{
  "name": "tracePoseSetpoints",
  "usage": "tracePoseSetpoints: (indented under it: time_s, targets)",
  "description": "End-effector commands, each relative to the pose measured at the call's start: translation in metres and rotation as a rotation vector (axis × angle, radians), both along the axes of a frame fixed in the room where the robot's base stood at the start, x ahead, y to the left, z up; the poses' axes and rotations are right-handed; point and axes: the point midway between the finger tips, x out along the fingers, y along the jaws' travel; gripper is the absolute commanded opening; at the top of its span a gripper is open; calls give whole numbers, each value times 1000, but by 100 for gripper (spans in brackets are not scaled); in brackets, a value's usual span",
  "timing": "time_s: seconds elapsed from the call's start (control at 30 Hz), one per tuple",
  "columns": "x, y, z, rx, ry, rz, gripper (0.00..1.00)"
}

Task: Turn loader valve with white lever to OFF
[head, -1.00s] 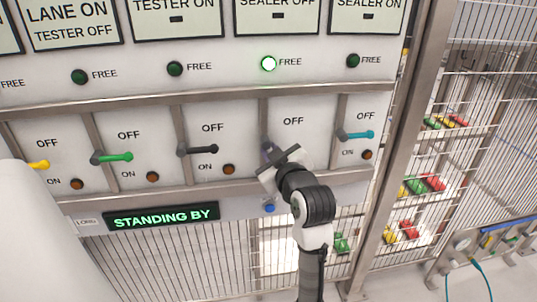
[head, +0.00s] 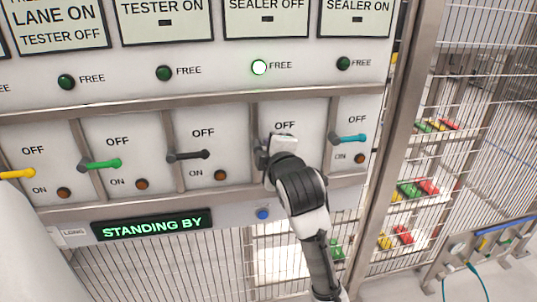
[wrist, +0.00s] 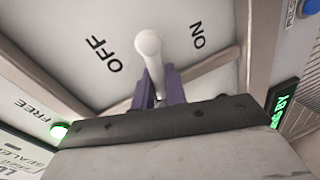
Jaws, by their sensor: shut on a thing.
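The white lever (wrist: 149,50) shows in the wrist view between the words OFF and ON on its panel. Its rounded end sticks out beyond my gripper's purple fingers (wrist: 159,88), which are shut on its shaft. In the head view my gripper (head: 262,152) is at the left side of this valve panel (head: 308,165), below and left of the word OFF. There my gripper and wrist hide the lever and the word ON.
Neighbouring levers are close: black (head: 190,156) and green (head: 103,163) to the left, teal (head: 347,138) to the right. Metal dividers separate the panels. A lit green lamp (head: 259,67) marked FREE is above. The display (head: 152,225) reads STANDING BY. A blue button (head: 263,214) is below.

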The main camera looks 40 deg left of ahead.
Motion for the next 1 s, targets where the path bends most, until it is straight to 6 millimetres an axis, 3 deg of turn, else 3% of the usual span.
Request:
tracePoseSetpoints:
  time_s: [0.4,0.97,1.0]
  targets:
    - [0,0,5,-124,-146,1,0]
    - [0,0,6,-141,-166,2,0]
    - [0,0,6,-141,-166,2,17]
